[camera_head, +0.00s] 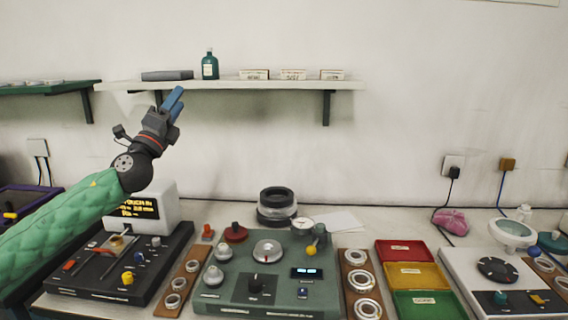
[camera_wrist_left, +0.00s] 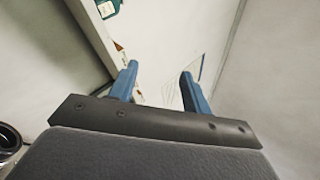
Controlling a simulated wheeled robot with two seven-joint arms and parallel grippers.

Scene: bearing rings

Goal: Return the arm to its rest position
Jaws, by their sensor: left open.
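My left arm comes in from the left in the head view, in a green padded sleeve. My left gripper (camera_head: 173,104) is raised above the bench, just in front of the wall shelf and left of the green bottle. Its blue fingers point up and to the right. In the left wrist view the two blue fingers (camera_wrist_left: 160,85) stand apart with nothing between them. My right gripper is not in view.
The wall shelf (camera_head: 230,86) holds a green bottle (camera_head: 210,65) and small labelled boxes. Below stand a black device (camera_head: 120,265), a green device (camera_head: 262,270), ring boards (camera_head: 178,285), coloured trays (camera_head: 412,275) and a white device (camera_head: 500,270).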

